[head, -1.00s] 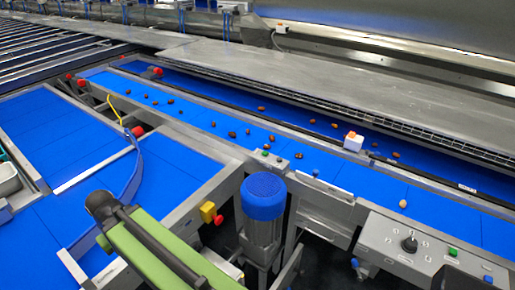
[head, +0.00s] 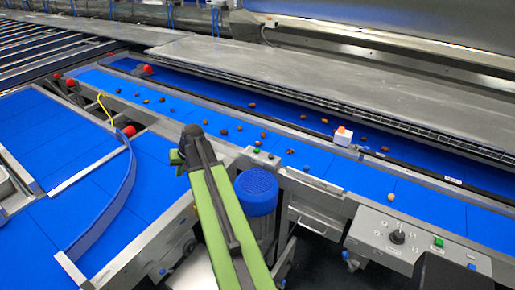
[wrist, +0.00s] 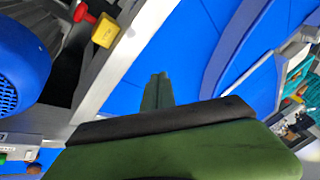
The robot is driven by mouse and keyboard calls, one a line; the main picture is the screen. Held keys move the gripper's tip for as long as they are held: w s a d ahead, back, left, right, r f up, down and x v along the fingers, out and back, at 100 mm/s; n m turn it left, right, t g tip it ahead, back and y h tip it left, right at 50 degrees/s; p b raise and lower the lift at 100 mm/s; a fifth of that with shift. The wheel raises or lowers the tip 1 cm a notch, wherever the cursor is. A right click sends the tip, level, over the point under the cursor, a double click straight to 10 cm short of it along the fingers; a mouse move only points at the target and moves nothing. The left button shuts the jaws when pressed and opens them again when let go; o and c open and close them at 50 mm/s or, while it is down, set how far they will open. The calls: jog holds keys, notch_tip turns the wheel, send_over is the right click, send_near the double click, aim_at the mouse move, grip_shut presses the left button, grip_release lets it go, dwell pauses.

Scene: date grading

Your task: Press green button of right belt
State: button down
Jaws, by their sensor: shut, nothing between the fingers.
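A larger green button (head: 438,242) is on the grey control panel (head: 375,225) at the lower right. I cannot tell which of the two is meant. In the wrist view, my gripper (wrist: 158,78) is shut and empty above blue belt surface. In the head view, my green arm rises left of the strip; the fingertips cannot be made out there.
A blue-capped motor (head: 257,190) stands right of my arm, below the strip. A yellow box (wrist: 105,31) with a red knob (wrist: 82,13) is near the fingers. A curved blue guide (head: 108,210) crosses the left belt. Dates and a white block (head: 343,136) lie farther back.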

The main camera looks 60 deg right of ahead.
jog(key=s+d+r+m+t+h+p, duration=0.1)
jog(key=s+d+r+m, duration=0.15)
jog(key=d, duration=0.65)
jog(key=s+d+r+m+t+h, duration=0.1)
jog(key=s+d, duration=0.2)
jog(key=d, duration=0.6)
notch_tip(320, 180, up, 4)
jog(key=m+t+h+p, duration=0.1)
jog(key=m+h, duration=0.2)
send_over(258, 151)
jog(key=shift+d+f, duration=0.15)
jog(key=shift+f, duration=0.1)
notch_tip(258, 151, down, 9)
jog(key=b, duration=0.9)
jog(key=shift+r, duration=0.1)
jog(key=shift+w+f+b, duration=0.1)
jog(key=shift+f+b, duration=0.2)
jog(key=shift+f, duration=0.1)
